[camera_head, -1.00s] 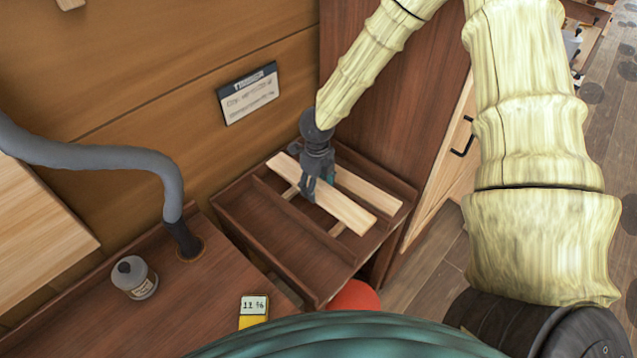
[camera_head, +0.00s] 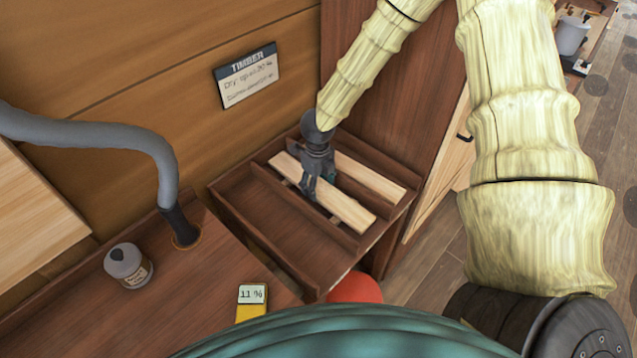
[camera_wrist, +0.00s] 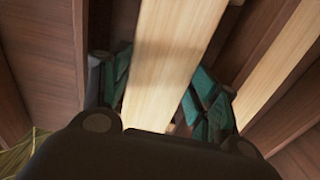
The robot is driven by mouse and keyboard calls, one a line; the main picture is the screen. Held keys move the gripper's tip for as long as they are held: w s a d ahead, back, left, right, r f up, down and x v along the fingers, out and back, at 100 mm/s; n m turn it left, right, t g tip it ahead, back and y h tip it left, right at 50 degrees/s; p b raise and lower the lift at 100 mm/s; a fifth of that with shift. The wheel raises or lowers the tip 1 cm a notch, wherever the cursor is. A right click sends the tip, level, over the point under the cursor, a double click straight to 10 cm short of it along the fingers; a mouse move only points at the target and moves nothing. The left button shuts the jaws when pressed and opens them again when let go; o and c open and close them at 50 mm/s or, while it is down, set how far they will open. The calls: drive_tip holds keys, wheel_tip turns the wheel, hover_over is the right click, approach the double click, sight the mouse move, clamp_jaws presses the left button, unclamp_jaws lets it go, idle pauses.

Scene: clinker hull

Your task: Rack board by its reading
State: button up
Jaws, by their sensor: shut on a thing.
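My gripper (camera_head: 316,182) is shut on a pale wooden board (camera_head: 346,210) over the right side of a dark wooden rack (camera_head: 233,213). In the wrist view the board (camera_wrist: 168,50) runs lengthwise between the green-padded fingers. The board lies along the slot; I cannot tell whether it touches the rack floor. A second pale board (camera_head: 372,177) lies in the slot to its right. A yellow meter (camera_head: 251,301) on the bench reads 11 %. A sign (camera_head: 247,76) headed TIMBER hangs above the rack; its first line says dry, the figures are hard to read.
The rack's left compartment looks empty. A grey bottle (camera_head: 128,266) and a grey hose (camera_head: 90,129) stand on the brown bench (camera_head: 203,290). A dark upright panel (camera_head: 393,90) rises behind the rack. A red round thing (camera_head: 355,288) is below its front.

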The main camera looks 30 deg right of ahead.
drive_tip(key=shift+f, duration=0.4)
idle(0.4)
drive_tip(key=o, duration=1.2)
drive_tip(key=shift+r, duration=0.1)
wheel_tip(320, 180, up, 12)
drive_tip(key=shift+f, duration=0.1)
